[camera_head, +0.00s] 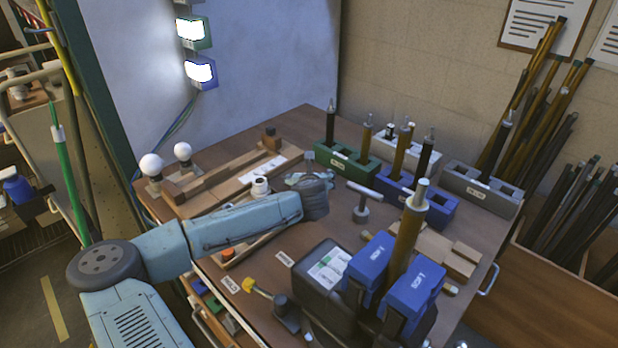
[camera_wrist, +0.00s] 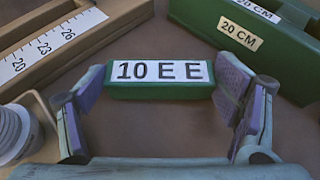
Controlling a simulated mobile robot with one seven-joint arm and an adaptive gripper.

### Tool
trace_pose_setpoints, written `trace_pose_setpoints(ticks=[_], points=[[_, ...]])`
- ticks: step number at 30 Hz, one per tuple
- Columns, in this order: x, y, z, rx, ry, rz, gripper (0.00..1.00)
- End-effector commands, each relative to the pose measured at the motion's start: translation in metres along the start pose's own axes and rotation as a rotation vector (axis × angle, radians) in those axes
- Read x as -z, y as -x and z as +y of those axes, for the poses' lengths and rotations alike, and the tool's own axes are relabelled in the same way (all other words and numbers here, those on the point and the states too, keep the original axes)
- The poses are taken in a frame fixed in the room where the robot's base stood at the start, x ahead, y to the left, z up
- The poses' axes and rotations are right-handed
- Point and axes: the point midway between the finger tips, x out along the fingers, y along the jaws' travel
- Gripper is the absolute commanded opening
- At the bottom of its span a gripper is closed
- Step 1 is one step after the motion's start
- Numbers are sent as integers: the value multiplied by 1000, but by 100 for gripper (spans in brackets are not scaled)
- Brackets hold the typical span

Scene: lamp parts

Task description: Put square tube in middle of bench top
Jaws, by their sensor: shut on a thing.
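My gripper (camera_head: 312,182) is over the middle of the wooden bench top (camera_head: 330,232). In the wrist view my gripper (camera_wrist: 162,85) is shut on the two ends of a green bar (camera_wrist: 160,90) with a white label reading "10 E E". Whether this bar is a square tube I cannot tell; its far side is hidden. In the head view my gripper mostly hides it. An upright brown tube (camera_head: 405,240) with a pale cap stands between the blue jaws (camera_head: 370,258) of a black vise (camera_head: 322,272). More capped tubes stand in the green holder (camera_head: 345,163) and the blue holder (camera_head: 432,208).
A wooden measuring jig (camera_head: 225,178) lies left of my gripper; its scale (camera_wrist: 52,45) shows close by. A white ribbed part (camera_wrist: 15,135) is near the left finger. A T-shaped tool (camera_head: 362,205) stands at right. Two white bulbs (camera_head: 151,165) stand at far left.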

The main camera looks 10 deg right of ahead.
Motion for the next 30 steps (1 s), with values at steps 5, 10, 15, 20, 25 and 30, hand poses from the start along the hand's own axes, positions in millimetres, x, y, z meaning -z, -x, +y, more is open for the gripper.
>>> trace_pose_setpoints(ticks=[5, 10, 15, 20, 25, 30], points=[[4, -2, 0, 0, 0, 0, 54], [4, -2, 0, 0, 0, 0, 93], [3, -2, 0, 0, 0, 0, 100], [3, -2, 0, 0, 0, 0, 100], [-1, 0, 0, 0, 0, -1, 100], [0, 22, 0, 1, 0, -2, 100]])
